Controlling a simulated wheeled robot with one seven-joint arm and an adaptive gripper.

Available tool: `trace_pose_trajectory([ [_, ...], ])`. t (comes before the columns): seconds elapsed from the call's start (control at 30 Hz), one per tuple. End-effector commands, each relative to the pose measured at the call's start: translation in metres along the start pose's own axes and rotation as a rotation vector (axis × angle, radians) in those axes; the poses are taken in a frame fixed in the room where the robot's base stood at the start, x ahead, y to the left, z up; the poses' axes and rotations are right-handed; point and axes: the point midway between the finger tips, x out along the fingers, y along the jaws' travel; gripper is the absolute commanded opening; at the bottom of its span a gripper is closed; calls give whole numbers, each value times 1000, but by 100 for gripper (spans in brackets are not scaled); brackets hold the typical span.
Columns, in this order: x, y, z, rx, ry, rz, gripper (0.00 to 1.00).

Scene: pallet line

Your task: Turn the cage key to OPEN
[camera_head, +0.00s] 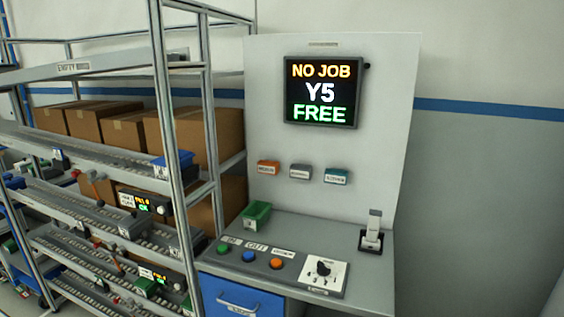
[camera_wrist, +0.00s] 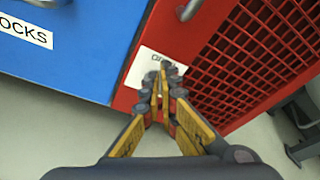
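In the wrist view a red cage (camera_wrist: 250,60) with a mesh panel fills the upper right. A white label plate (camera_wrist: 140,66) with dark, partly covered lettering is on its solid red frame. My gripper (camera_wrist: 162,82) is over this plate, its fingertips drawn together. The fingertips hide the middle of the plate, so I cannot see the cage key or tell whether it is between them. Neither my gripper nor the red cage shows in the head view.
A blue front (camera_wrist: 70,45) adjoins the red cage in the wrist view. The head view shows a console (camera_head: 355,285) with buttons and a rotary selector (camera_head: 325,270), a screen (camera_head: 321,92) reading "NO JOB Y5 FREE", and a rack (camera_head: 165,110) with boxes at left.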

Motion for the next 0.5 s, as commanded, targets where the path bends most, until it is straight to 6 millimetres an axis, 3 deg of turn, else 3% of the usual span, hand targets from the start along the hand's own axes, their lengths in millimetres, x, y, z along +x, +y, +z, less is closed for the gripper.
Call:
trace_pose_trajectory([
  [0.5, -1, 11, 2, 1, 1, 2, 0],
])
